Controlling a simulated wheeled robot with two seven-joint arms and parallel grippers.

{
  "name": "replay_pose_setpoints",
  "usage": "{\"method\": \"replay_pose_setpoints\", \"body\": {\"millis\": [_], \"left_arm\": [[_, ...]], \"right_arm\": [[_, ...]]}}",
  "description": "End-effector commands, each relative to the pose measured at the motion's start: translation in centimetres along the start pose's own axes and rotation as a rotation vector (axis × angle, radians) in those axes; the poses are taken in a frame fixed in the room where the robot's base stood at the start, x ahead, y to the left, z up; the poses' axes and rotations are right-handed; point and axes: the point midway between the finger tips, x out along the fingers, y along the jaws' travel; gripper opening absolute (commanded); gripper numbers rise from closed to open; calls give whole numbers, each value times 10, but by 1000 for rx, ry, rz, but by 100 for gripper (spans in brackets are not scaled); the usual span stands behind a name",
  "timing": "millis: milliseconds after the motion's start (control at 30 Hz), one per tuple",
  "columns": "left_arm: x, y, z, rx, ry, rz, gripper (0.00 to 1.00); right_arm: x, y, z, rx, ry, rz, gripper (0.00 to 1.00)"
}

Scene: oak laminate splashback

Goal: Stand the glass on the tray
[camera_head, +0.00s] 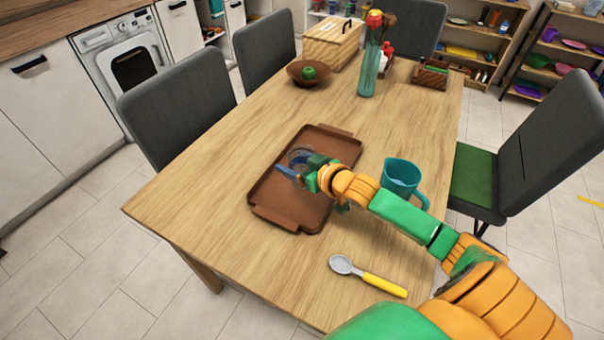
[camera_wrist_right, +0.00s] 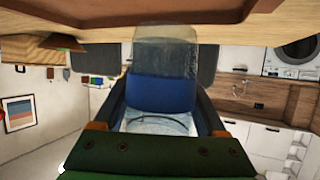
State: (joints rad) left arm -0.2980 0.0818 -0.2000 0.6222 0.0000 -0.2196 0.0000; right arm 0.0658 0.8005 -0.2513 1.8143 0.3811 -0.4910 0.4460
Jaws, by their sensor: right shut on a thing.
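The brown tray (camera_head: 268,205) lies on the wooden table, with a raised rim and a handle at each end. The clear glass (camera_head: 297,154) is over the tray's left-middle part, between the fingers of my right gripper (camera_head: 301,167), which is shut on it. The right wrist view also shows the glass (camera_wrist_right: 166,60) between the fingers, with the brown tray (camera_wrist_right: 125,14) close to its far end. I cannot tell whether the glass touches the tray. My fingers and wrist hide part of the glass and tray. My left gripper is not in view.
A teal mug (camera_head: 401,176) stands right of the tray, close to my right forearm. A spoon with a yellow handle (camera_head: 384,285) lies near the front. A bowl (camera_head: 296,75), a wooden box (camera_head: 331,45) and a flower vase (camera_head: 368,72) stand farther back. The table's left front is clear.

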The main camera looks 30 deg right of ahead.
Motion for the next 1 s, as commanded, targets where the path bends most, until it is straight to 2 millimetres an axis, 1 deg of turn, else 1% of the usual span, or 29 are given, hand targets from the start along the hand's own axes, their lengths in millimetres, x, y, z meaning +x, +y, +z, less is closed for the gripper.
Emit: {"method": "replay_pose_setpoints", "body": {"millis": [33,133,233,300,367,567,667,700,800,1000], "left_arm": [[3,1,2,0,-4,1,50],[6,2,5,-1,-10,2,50],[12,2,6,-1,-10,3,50],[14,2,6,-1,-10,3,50],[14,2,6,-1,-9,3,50],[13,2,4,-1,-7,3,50],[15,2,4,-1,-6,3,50],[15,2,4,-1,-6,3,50],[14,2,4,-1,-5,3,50],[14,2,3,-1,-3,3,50]], "right_arm": [[5,0,12,3,-1,1,0],[12,0,29,1,-1,0,0],[21,0,51,2,-1,-1,0],[25,0,61,1,1,0,0],[27,0,64,-1,1,-1,0],[26,-1,64,-1,2,-1,0],[27,-1,66,-1,2,-1,0],[28,-1,67,-1,1,-1,76],[27,-1,66,-1,1,-1,100],[27,-1,66,-1,1,-1,100]]}}
